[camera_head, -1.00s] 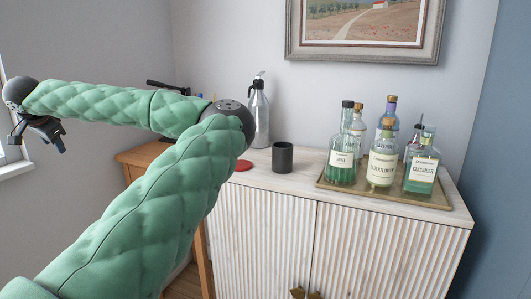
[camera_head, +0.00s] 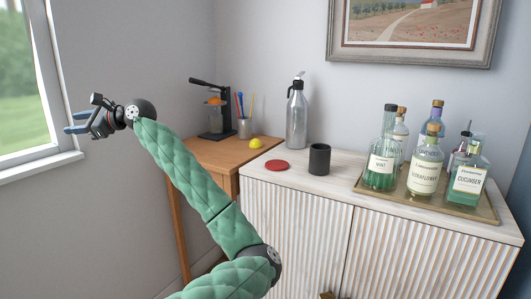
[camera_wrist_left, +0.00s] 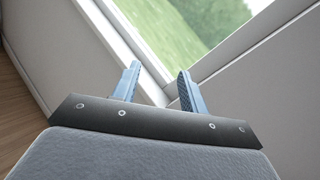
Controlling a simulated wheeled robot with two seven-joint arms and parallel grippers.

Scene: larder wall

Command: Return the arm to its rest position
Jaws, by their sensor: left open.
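My left arm, in a green quilted sleeve, comes up from the bottom of the head view and reaches to the upper left. Its left gripper (camera_head: 72,130) is raised in the air in front of the window side, away from the furniture. In the left wrist view the two blue fingers (camera_wrist_left: 158,90) stand apart with nothing between them. My right gripper does not show in either view.
A white cabinet (camera_head: 330,185) bears a dark cup (camera_head: 319,160), a red disc (camera_head: 277,166), a steel flask (camera_head: 297,115) and a tray (camera_head: 470,209) of several bottles. A wooden table (camera_head: 215,152) holds a juicer (camera_head: 214,115), pen cup (camera_head: 245,128) and lemon (camera_head: 255,143). A window (camera_head: 25,90) is left.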

